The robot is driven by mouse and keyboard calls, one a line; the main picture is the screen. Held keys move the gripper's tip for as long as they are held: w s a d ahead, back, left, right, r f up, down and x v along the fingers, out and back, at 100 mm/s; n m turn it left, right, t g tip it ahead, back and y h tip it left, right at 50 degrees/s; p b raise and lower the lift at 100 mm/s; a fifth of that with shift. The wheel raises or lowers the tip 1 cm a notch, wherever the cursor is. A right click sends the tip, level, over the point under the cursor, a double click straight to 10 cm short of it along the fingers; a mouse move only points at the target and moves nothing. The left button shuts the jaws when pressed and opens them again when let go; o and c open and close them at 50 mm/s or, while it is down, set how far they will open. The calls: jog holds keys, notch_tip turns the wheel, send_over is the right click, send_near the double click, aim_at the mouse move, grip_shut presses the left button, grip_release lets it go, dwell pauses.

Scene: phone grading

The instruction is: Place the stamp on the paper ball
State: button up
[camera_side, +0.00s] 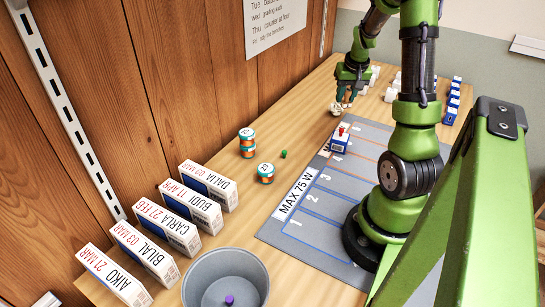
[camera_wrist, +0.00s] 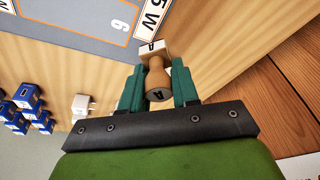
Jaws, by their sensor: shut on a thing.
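The stamp (camera_wrist: 157,75) has a turned wooden handle and a pale block base, each marked with an A. In the wrist view my gripper (camera_wrist: 158,85) is shut on the handle, with one dark green finger on each side. In the side view my gripper (camera_side: 346,97) is at the far part of the table, beyond the grey mat. A small pale shape (camera_side: 337,108) shows at its fingertips, probably the stamp. I cannot make out a paper ball in either view.
A grey mat (camera_side: 275,228) with numbered slots holds a blue-and-white block with a red top (camera_side: 340,140). White chargers (camera_wrist: 82,104) and blue ones (camera_wrist: 27,95) stand nearby.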

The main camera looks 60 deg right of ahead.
send_over(335, 101)
jog(key=shift+d+f, duration=0.1)
jog(key=shift+f, duration=2.15)
jog(key=shift+f, duration=0.15)
jog(key=o, duration=1)
jog(key=shift+o, duration=0.2)
